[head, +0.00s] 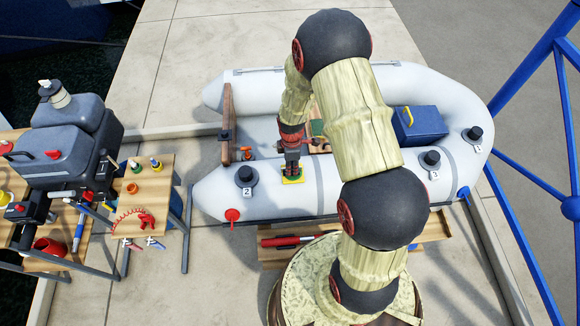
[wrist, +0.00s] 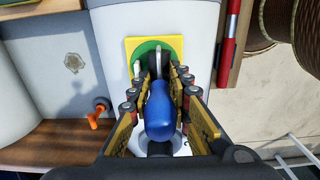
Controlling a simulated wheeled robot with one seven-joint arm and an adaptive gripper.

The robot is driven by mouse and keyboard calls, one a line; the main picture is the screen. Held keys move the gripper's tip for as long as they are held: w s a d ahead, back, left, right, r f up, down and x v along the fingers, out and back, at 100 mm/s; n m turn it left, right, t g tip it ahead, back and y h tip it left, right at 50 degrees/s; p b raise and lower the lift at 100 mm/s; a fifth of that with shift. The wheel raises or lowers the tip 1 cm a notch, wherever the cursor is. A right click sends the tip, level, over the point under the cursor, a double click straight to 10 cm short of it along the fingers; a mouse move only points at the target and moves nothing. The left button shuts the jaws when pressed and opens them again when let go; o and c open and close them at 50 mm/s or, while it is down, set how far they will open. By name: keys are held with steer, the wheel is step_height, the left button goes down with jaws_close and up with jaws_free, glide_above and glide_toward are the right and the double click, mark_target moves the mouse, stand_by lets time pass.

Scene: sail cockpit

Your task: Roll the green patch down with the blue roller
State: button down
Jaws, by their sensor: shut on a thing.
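In the wrist view my gripper (wrist: 157,92) is shut around the blue handle (wrist: 159,112) of the roller, which points away from the camera. The roller's pale wheel (wrist: 156,62) lies over the green patch (wrist: 146,48); I cannot tell whether it presses on it. The green patch is round and sits inside a yellow square (wrist: 131,43) on the boat's white tube. In the head view my gripper (head: 292,158) points down over the yellow square (head: 297,180) on the near tube; the roller is mostly hidden there.
The inflatable boat (head: 330,205) carries black numbered valves, such as valve 2 (head: 245,175), close left of the patch. A blue box (head: 420,124) sits toward its right end. A red pump-like tool (head: 288,240) lies in front. An outboard motor (head: 62,140) and small table (head: 150,190) stand left.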

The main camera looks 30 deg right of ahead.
steer(key=shift+s+d, duration=0.25)
steer(key=shift+d, duration=0.3)
steer(key=shift+s+d, duration=0.15)
steer(key=shift+d, duration=0.15)
steer(key=shift+w+a, duration=0.25)
steer(key=shift+a, duration=0.3)
stand_by(0.5)
steer(key=shift+r+p, duration=2.5)
steer(key=shift+r, duration=1.05)
steer(key=shift+f, duration=0.1)
